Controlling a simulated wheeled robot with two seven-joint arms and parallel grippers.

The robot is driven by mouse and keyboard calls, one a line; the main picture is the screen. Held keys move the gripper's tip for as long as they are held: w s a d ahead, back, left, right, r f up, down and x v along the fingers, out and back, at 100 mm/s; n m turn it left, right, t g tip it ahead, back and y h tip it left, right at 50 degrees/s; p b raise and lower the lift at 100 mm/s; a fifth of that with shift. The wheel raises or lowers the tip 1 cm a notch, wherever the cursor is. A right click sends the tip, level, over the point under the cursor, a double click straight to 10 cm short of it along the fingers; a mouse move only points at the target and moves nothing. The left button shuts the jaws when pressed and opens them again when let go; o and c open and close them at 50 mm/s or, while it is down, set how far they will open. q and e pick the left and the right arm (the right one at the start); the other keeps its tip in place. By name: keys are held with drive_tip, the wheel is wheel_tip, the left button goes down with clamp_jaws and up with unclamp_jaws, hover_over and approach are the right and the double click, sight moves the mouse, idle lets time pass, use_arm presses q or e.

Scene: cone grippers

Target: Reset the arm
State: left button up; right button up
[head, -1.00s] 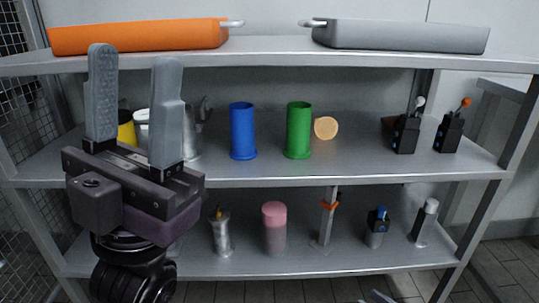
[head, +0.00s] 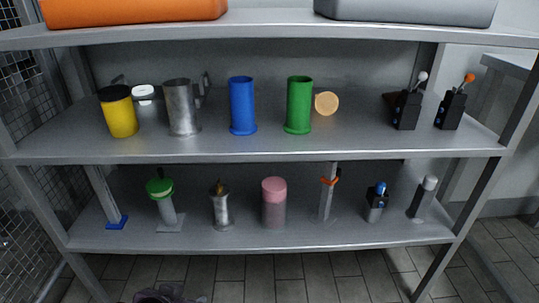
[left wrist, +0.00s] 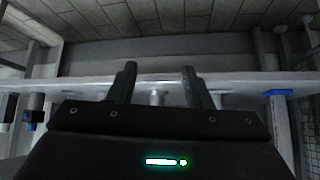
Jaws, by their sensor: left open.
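My left gripper shows in the left wrist view (left wrist: 159,72), with its two dark fingers apart and nothing between them. In the head view only a dark purplish piece of my left arm or gripper (head: 165,296) shows at the bottom edge, low in front of the shelf rack; its fingers cannot be made out there. My right gripper is not in view.
A metal shelf rack (head: 270,154) fills the head view. Its middle shelf holds a yellow can (head: 118,115), blue cylinder (head: 242,108), green cylinder (head: 298,106) and others. The lower shelf holds several small items, including a pink-topped jar (head: 274,203). Tiled floor (head: 290,275) lies below.

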use_arm(q)
drive_tip(key=s+a+f+g+y+p, duration=0.15)
drive_tip(key=s+f+g+p, duration=0.65)
drive_tip(key=p, duration=1.5)
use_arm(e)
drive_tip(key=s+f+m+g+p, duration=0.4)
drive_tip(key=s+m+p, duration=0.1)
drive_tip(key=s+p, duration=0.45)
use_arm(q)
drive_tip(key=s+a+p, duration=0.2)
drive_tip(key=s+p, duration=0.5)
drive_tip(key=s, duration=0.3)
drive_tip(key=s+a+t+p, duration=0.1)
drive_tip(key=s+a+p, duration=0.1)
drive_tip(key=s+p, duration=0.5)
drive_tip(key=s, duration=0.4)
drive_tip(key=shift+s+a+r, duration=0.2)
drive_tip(key=shift+s+a, duration=0.05)
drive_tip(key=shift+a, duration=0.05)
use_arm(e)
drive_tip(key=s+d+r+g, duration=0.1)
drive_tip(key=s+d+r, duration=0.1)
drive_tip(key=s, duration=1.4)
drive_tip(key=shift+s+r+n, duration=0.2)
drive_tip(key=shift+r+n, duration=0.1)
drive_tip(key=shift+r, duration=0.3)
